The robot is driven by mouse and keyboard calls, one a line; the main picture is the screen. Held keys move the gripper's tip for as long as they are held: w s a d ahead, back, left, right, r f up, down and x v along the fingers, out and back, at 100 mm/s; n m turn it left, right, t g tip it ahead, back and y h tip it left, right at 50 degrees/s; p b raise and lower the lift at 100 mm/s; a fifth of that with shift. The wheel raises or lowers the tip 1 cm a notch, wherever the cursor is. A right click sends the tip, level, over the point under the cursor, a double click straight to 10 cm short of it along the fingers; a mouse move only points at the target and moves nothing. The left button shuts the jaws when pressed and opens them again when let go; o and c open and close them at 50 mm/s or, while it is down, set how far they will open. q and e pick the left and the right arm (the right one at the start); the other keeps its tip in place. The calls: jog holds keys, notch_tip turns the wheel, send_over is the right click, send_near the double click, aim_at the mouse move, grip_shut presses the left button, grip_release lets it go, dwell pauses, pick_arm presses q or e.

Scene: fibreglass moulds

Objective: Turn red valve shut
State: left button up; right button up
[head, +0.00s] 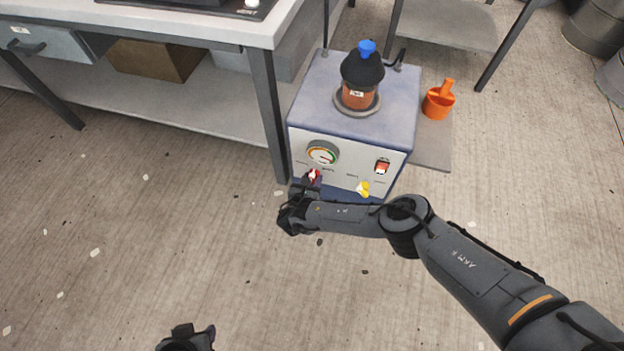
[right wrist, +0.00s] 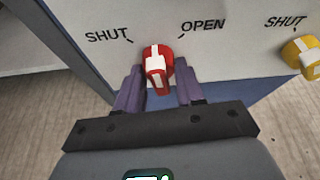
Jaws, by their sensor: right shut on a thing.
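The red valve (head: 314,174) is on the front panel of a blue-grey machine (head: 355,153), under a round gauge. In the right wrist view the red valve (right wrist: 157,70) has a white stripe pointing roughly upward, between the SHUT mark on the left and the OPEN mark on the right. My right gripper (right wrist: 158,88) is shut on the red valve, one purple finger on each side of its handle. In the head view my right gripper (head: 311,184) covers part of the valve. My left gripper (head: 187,339) shows only partly at the bottom edge, away from the machine; its fingers are unclear.
A yellow valve (head: 363,188) sits to the right on the same panel, below a red switch (head: 382,167). A dark-topped jar (head: 360,82) stands on the machine. An orange container (head: 438,101) is to the right. A workbench (head: 190,22) stands behind left. The floor in front is open.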

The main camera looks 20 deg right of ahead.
jog(key=shift+f+n+g+h+b, duration=0.15)
jog(key=shift+n+g+h+b, duration=0.2)
jog(key=shift+n, duration=0.25)
jog(key=shift+n+h+b, duration=0.45)
jog(key=shift+n+b, duration=0.45)
jog(key=shift+n+g+h+b, duration=0.35)
jog(key=shift+n+h+b, duration=0.25)
jog(key=shift+n+b, duration=0.35)
jog(key=shift+n+h+b, duration=0.3)
jog(key=shift+n, duration=0.05)
jog(key=o, duration=1)
jog(key=shift+o, duration=0.2)
jog(key=shift+a+r, duration=0.1)
jog(key=shift+r, duration=0.1)
